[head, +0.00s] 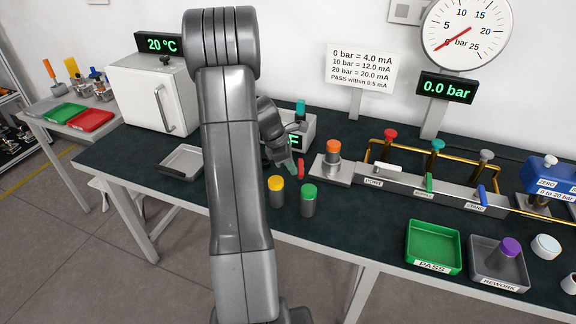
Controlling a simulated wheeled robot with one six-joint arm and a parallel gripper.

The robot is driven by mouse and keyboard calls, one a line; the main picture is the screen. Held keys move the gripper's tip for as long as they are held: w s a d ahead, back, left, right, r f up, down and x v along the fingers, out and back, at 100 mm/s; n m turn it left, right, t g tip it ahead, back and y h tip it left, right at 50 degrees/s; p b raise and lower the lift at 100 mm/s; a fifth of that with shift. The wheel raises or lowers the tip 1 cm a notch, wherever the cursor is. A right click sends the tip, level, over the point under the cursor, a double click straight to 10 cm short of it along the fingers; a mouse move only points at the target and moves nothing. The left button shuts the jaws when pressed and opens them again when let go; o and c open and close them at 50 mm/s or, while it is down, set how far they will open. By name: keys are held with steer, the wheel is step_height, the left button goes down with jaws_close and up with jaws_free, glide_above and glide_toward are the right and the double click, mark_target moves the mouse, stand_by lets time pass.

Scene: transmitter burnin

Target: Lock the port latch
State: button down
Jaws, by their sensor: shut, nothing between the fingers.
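A metal port block (322,174) stands on the dark bench, with an orange-topped transmitter (333,153) upright on it. A small red lever (301,169) stands at the left side of this block and looks like the port latch; its exact position is hard to tell. My gripper (289,165) is shut and empty, pointing down just left of the red lever. I cannot tell whether it touches the lever. My arm hides part of the bench behind it. A white handle (381,168) lies above the PORT label on the manifold (410,186).
Yellow-topped (276,193) and green-topped (309,199) transmitters stand just in front of my gripper. The green PASS tray (434,247) and grey REWORK tray (499,264) lie at the right front. A white oven (150,100) and an empty metal tray (182,160) are at left.

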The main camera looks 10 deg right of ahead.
steer(key=n, duration=0.2)
steer(key=s+d+n+t, duration=0.1)
steer(key=shift+s+d+r+n+p, duration=0.1)
steer(key=shift+s+d+n+p, duration=0.05)
steer(key=shift+d+n+p, duration=0.2)
steer(key=d+n+t+p, duration=0.1)
steer(key=n+p, duration=0.1)
steer(key=n, duration=0.1)
steer(key=shift+s+d+r+n+t+p, duration=0.15)
steer(key=shift+s+d+n+t+p, duration=0.15)
steer(key=shift+d+t, duration=0.1)
steer(key=d+n+p, duration=0.1)
steer(key=n+t+y+p, duration=0.1)
steer(key=n+p, duration=0.1)
steer(key=shift+w+d+n, duration=0.1)
steer(key=shift+d+n, duration=0.15)
steer(key=shift+d, duration=0.1)
steer(key=shift+w+d+f+p, duration=0.2)
steer(key=shift+d+p, duration=0.35)
steer(key=shift+d, duration=0.05)
steer(key=shift+w+d, duration=0.1)
steer(key=shift+d, duration=0.05)
